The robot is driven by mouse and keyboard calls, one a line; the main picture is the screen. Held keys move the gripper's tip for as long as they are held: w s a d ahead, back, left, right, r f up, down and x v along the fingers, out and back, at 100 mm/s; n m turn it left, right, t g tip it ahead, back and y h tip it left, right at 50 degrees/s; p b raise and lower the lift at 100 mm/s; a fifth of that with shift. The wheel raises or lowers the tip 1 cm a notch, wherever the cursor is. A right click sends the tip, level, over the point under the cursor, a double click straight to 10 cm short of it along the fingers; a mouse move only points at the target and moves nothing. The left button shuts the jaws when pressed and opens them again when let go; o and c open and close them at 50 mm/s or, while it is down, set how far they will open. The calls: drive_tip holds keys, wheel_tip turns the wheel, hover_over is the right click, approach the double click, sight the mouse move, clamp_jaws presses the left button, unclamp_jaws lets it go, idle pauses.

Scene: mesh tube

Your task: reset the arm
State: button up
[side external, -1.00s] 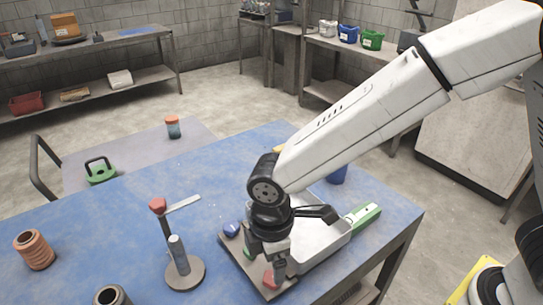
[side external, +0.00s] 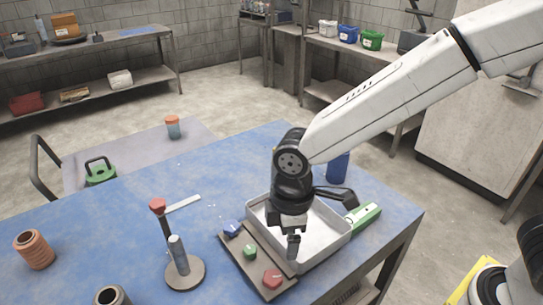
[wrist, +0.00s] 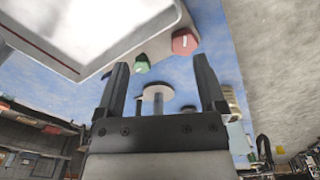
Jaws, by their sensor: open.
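My gripper (side external: 292,243) is open and empty. In the side view it is above the white tray (side external: 328,244), near the tray's left side. In the wrist view the two fingers of my gripper (wrist: 160,80) stand apart with nothing between them. A board (side external: 230,251) beside the tray carries a blue piece (side external: 232,229), a green piece (side external: 249,252) and a red piece (side external: 272,278). The red piece (wrist: 184,42) and the green piece (wrist: 142,65) also show in the wrist view.
A round-based stand (side external: 184,272) with a grey post is left of the board. A red-topped piece (side external: 158,206), a flat strip (side external: 184,204), an orange ribbed tube (side external: 34,250) and a dark tube (side external: 110,296) share the blue table. A blue cylinder (side external: 338,168) and green-white item (side external: 363,216) are right.

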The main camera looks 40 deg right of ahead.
drive_tip(key=d+m, duration=0.2)
drive_tip(key=d, duration=0.2)
drive_tip(key=d+m, duration=0.2)
drive_tip(key=d, duration=0.1)
drive_tip(key=d+f+m+t, duration=0.1)
drive_tip(key=d+m, duration=0.1)
drive_tip(key=d, duration=0.2)
drive_tip(key=shift+s+d, duration=0.1)
drive_tip(key=shift+d, duration=0.25)
drive_tip(key=s+d+f+m+t, duration=0.1)
drive_tip(key=s+d+m, duration=0.3)
drive_tip(key=d, duration=0.5)
drive_tip(key=m, duration=0.2)
drive_tip(key=shift+d+f+m, duration=0.15)
drive_tip(key=shift+d+m, duration=0.1)
drive_tip(key=shift+m, duration=0.05)
drive_tip(key=shift+c, duration=0.3)
